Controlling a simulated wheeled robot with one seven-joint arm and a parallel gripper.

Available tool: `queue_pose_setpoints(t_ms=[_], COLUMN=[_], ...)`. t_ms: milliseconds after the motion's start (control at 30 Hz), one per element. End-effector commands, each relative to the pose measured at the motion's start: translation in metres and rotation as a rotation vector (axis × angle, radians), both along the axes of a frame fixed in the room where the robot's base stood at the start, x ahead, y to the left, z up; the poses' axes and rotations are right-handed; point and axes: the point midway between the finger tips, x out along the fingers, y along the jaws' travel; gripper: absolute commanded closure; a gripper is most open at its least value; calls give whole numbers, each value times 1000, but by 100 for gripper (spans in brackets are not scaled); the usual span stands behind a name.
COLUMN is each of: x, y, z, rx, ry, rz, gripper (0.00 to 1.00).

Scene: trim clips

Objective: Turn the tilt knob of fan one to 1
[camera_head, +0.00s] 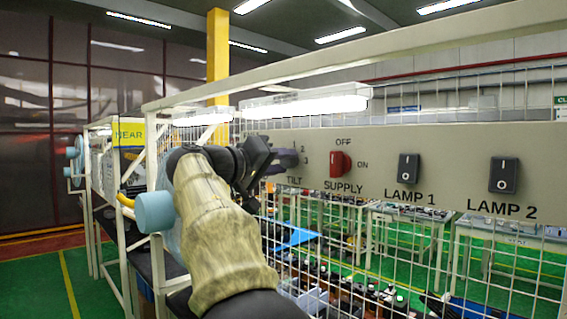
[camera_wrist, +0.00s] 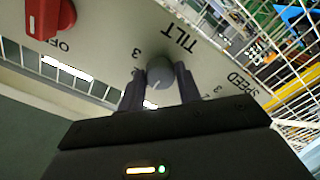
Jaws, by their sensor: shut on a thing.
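The tilt knob is a small round grey knob (camera_wrist: 160,71) on the pale control panel (camera_wrist: 105,35), beside the TILT label in the wrist view. My gripper (camera_wrist: 158,88) is shut on it, one dark finger on each side. A thin light line shows on the knob's lower part; I cannot tell which number it points at. A 3 is printed just left of the knob, with another mark below it partly hidden by a finger. In the head view my gripper (camera_head: 284,158) covers the knob, and 2, 3 and TILT (camera_head: 295,181) show beside it.
Right of the gripper in the head view are the red SUPPLY switch (camera_head: 340,163), the LAMP 1 switch (camera_head: 409,168) and the LAMP 2 switch (camera_head: 503,175). A SPEED label (camera_wrist: 243,84) is on the knob's other side. Wire mesh (camera_head: 400,240) and a white frame border the panel.

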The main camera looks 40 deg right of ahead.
Motion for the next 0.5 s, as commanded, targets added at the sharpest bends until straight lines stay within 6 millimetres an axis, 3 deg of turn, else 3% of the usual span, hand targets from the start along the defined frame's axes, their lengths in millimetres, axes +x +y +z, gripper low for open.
queue_pose_setpoints(t_ms=[167, 200, 267, 500], x=[1, 1, 1, 1], y=[0, 0, 0, 1], z=[-3, -3, -3, -1], rx=[6, 6, 5, 3], ry=[3, 3, 3, 0], rz=[-2, -2, -2, 1], gripper=[89, 58, 47, 45])
